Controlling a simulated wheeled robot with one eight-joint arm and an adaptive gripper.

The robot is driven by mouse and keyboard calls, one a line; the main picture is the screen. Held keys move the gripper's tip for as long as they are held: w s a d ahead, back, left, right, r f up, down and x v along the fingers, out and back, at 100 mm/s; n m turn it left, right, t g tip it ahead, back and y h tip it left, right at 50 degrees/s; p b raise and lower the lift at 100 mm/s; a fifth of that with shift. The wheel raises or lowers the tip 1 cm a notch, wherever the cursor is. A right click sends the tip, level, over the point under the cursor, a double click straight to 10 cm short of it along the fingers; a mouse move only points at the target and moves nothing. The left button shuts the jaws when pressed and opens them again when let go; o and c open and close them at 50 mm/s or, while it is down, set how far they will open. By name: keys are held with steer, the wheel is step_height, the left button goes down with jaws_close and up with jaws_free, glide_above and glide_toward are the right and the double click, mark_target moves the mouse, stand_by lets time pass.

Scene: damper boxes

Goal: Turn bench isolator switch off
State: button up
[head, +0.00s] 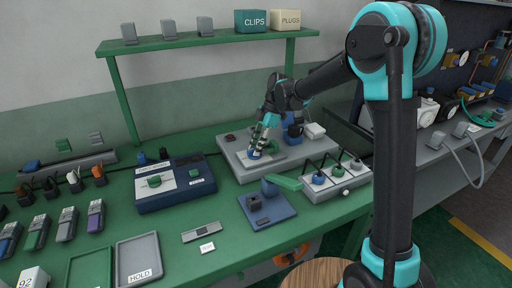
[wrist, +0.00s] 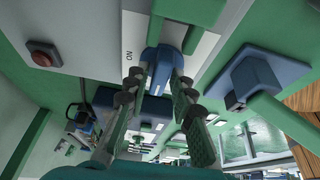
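The switch shows as a blue knob (head: 254,155) on a grey panel box (head: 236,162) near the middle of the bench. In the wrist view the blue knob (wrist: 161,58) sits over a white plate (wrist: 131,33) marked ON, so I take it for the isolator. My gripper (head: 262,146) is down at the knob. In the wrist view its two fingers (wrist: 158,80) lie on either side of the knob's near end. Whether the pads press on it or stand slightly apart, I cannot tell. The rest of the plate's lettering is hidden.
A red button (wrist: 41,55) sits on the same panel. A blue block with a green handle (head: 284,183) stands close in front. A row of coloured knobs (head: 337,170) lies to the right. A blue box (head: 176,185) stands left.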

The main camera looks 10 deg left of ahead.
steer(key=shift+o, duration=0.7)
steer(key=v, duration=1.2)
